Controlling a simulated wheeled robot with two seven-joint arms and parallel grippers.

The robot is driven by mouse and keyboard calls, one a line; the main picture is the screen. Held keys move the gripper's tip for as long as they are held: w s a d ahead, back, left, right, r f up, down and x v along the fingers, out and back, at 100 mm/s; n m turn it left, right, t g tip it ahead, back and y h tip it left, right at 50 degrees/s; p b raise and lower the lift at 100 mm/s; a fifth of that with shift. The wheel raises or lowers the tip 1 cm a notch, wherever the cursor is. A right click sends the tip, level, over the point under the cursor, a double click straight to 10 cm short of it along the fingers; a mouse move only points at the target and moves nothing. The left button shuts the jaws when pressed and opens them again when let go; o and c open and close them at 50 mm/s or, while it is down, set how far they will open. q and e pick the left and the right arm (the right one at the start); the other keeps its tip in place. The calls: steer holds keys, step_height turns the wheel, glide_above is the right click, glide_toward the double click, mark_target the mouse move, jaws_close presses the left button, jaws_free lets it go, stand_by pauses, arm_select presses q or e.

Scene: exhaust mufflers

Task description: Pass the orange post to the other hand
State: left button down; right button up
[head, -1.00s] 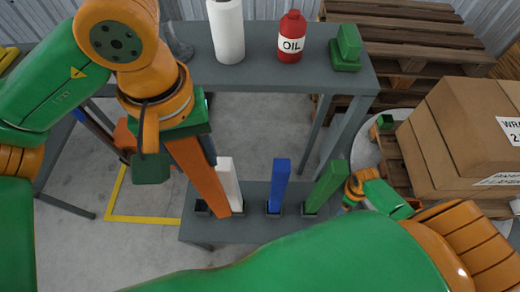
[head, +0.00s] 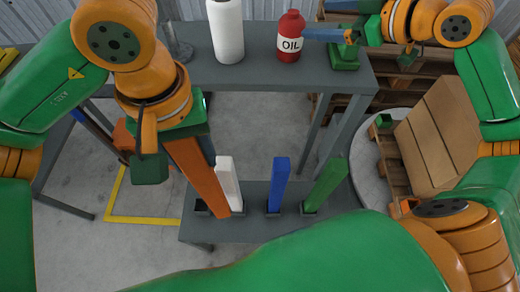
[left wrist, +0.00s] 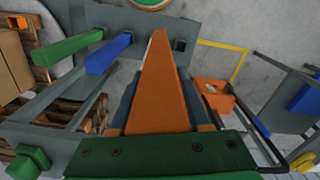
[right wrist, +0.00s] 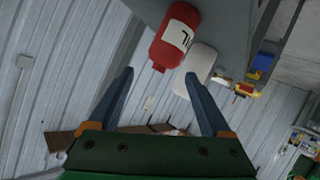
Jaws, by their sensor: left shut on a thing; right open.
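The orange post (head: 203,185) is long and square, and slants down from my left gripper (head: 190,150) towards the low bench. My left gripper is shut on its upper end. In the left wrist view the post (left wrist: 158,85) runs straight out between the blue fingers. I cannot tell whether its lower end touches the bench. My right gripper (head: 325,36) is at the back right, over the grey table by the red oil bottle (head: 291,38), well away from the post. In the right wrist view its fingers (right wrist: 163,85) are apart with nothing between them.
White (head: 229,183), blue (head: 279,185) and green (head: 326,185) posts stand on the low bench (head: 258,228). The grey table (head: 255,72) carries a white bottle (head: 226,32) and a green block (head: 344,55). A cardboard box (head: 445,130) is at the right. Floor between table and bench is clear.

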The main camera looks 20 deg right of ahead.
arm_select(q)
steer(key=shift+w, duration=0.15)
arm_select(e)
steer(key=s+a+f+n+g+y, duration=0.4)
steer(key=s+a+f+g+y, duration=0.15)
steer(key=a+f, duration=0.35)
arm_select(q)
steer(key=shift+d, duration=0.1)
arm_select(e)
steer(key=n+g+y, duration=0.3)
steer(key=n+g, duration=0.1)
steer(key=g, duration=0.2)
glide_toward(214, 174)
steer(key=shift+t, duration=0.35)
steer(key=x, duration=1.2)
steer(key=shift+s+a+f, duration=0.1)
steer(key=shift+s+a, duration=0.05)
steer(key=shift+a, duration=0.15)
steer(key=shift+c, duration=0.2)
jaws_close()
arm_select(q)
steer(key=shift+c, duration=1.4)
jaws_free()
